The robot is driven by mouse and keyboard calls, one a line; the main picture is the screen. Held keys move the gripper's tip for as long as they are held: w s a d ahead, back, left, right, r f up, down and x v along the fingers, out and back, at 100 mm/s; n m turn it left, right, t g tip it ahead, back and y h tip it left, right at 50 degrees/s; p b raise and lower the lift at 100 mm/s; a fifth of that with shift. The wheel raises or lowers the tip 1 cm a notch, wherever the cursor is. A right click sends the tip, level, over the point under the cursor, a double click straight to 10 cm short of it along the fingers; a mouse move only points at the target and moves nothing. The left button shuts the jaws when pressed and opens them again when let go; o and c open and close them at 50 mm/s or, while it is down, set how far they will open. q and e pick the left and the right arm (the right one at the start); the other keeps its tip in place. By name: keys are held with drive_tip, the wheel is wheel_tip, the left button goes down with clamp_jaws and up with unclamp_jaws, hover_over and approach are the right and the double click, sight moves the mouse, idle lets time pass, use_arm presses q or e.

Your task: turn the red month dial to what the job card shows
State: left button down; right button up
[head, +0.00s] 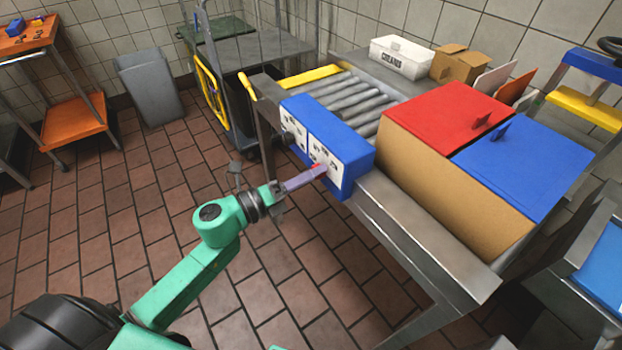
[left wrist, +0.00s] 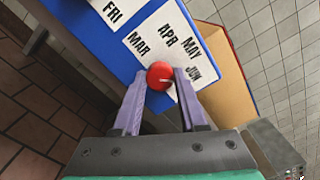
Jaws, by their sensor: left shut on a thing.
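The red month dial (left wrist: 160,75) is a round knob on the blue dial box (head: 345,179). A short pale mark shows on the knob, near the side facing JUN. My left gripper (head: 318,171) reaches the box's front face, and its two purple fingers are shut on the dial, one on each side. In the head view the fingers hide most of the dial. I cannot make out a job card. My right gripper is not in view.
A second white panel with FRI (left wrist: 113,12) is beside the month panel. The box is on the front edge of a metal table with rollers (head: 350,98). Red-lidded (head: 450,112) and blue-lidded (head: 530,165) bins stand to the right. The tiled floor in front is open.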

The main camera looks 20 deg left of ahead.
use_arm(q)
drive_tip(key=shift+f+m, duration=0.15)
drive_tip(key=shift+m, duration=0.25)
drive_tip(key=shift+c, duration=2.2)
unclamp_jaws()
drive_tip(key=b+v, duration=0.2)
drive_tip(key=v, duration=1.2)
drive_tip(key=shift+s+a+b, duration=0.2)
drive_tip(key=shift+s+b, duration=0.1)
